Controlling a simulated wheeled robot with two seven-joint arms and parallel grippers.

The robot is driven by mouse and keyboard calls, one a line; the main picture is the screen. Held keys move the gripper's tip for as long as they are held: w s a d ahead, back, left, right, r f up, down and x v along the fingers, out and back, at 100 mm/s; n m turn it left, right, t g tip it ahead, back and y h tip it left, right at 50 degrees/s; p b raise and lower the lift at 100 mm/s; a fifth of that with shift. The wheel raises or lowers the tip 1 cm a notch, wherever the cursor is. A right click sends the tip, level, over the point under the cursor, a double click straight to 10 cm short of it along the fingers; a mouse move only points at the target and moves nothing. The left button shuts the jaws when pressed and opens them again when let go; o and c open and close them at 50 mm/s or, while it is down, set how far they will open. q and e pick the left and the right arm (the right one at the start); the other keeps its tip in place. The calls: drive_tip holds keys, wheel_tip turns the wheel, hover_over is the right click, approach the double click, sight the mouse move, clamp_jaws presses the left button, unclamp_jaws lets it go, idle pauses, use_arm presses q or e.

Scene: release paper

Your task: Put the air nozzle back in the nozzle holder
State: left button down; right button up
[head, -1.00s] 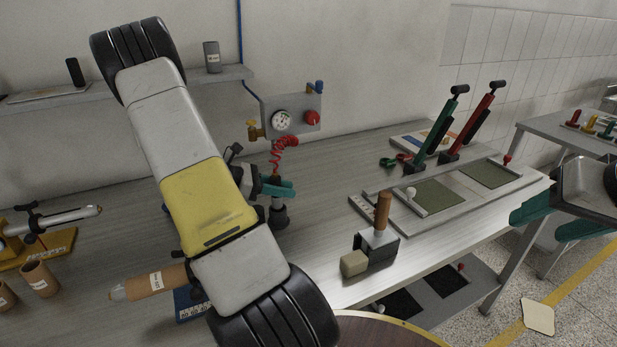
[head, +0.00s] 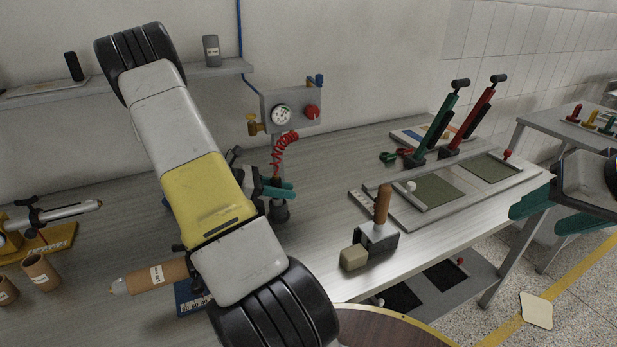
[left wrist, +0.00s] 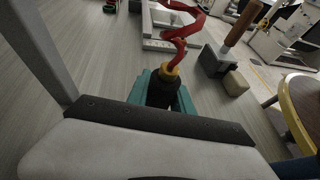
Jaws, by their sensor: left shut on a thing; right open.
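My left gripper (head: 277,190) is shut on the air nozzle, above the bench. In the left wrist view, the nozzle (left wrist: 163,92) is a black body with a yellow collar between the teal fingers (left wrist: 162,97), with a red coiled hose rising from it. In the head view my forearm and fingers hide most of the nozzle. A dark upright piece (head: 279,211), seemingly the nozzle holder, stands on the bench directly below the fingers; whether the nozzle touches it or is inside it I cannot tell. My right gripper (head: 537,220) is open and empty at the right.
The red hose (head: 284,150) hangs from a wall panel (head: 291,106) with a gauge. A wooden-handled tool (head: 379,232) and beige block (head: 354,257) are on the bench front. A printing frame (head: 440,195) lies right. A cardboard tube (head: 158,276) lies beside my left arm.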

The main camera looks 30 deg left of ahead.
use_arm(q)
drive_tip(key=shift+f, duration=0.85)
drive_tip(key=c, duration=1)
unclamp_jaws()
drive_tip(key=shift+c, duration=0.2)
drive_tip(key=shift+a, duration=0.1)
drive_tip(key=v, duration=0.7)
drive_tip(key=shift+s+a, duration=0.2)
drive_tip(key=shift+a, duration=0.05)
drive_tip(key=shift+r, duration=0.1)
